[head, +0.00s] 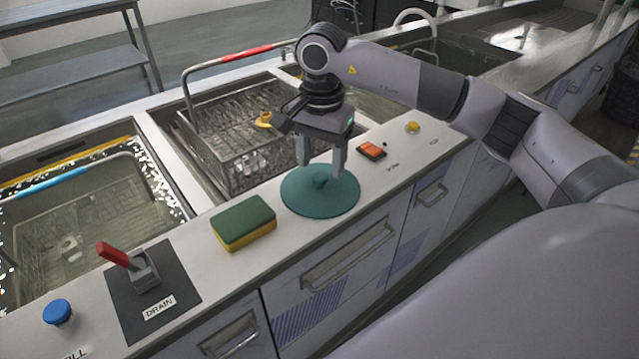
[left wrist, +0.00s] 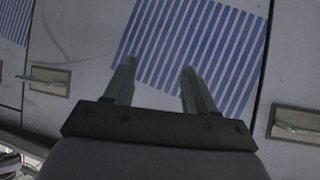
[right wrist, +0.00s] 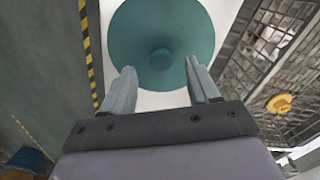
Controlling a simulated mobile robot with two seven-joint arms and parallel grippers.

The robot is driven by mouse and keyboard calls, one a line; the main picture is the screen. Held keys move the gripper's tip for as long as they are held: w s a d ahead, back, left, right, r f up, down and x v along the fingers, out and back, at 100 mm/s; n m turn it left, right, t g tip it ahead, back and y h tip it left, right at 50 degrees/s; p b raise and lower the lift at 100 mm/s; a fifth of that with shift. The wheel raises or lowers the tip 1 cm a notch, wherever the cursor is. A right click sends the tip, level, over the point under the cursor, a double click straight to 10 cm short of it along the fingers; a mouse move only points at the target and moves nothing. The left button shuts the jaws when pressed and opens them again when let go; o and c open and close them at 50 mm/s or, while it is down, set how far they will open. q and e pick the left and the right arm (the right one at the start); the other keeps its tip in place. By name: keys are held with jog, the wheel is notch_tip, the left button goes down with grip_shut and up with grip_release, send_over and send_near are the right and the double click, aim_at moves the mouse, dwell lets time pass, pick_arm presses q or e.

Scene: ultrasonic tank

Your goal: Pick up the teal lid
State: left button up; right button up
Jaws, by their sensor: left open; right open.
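The teal lid (head: 305,201) is a flat round disc with a small round knob in its middle. It lies on the white counter near the front edge. My right gripper (head: 320,172) is open above the lid, with its fingers pointing down on either side of the knob. In the right wrist view the lid (right wrist: 140,35) lies ahead of the open fingertips (right wrist: 161,80), and the knob (right wrist: 161,59) shows between them, slightly beyond the tips. My left gripper (left wrist: 158,68) is open and empty in front of a cabinet front with blue stripes. It does not show in the head view.
A green and yellow sponge (head: 243,222) lies left of the lid. An orange-red object (head: 371,150) and a yellow button (head: 412,128) are to the right. A wire basket (head: 215,160) with a red handle stands behind. A red-handled drain lever (head: 130,263) is at front left.

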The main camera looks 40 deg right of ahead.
aim_at(320, 182)
jog(key=shift+a+f, duration=0.1)
jog(key=shift+f, duration=1.35)
jog(key=shift+w, duration=0.1)
grip_shut()
jog(key=shift+r, duration=0.15)
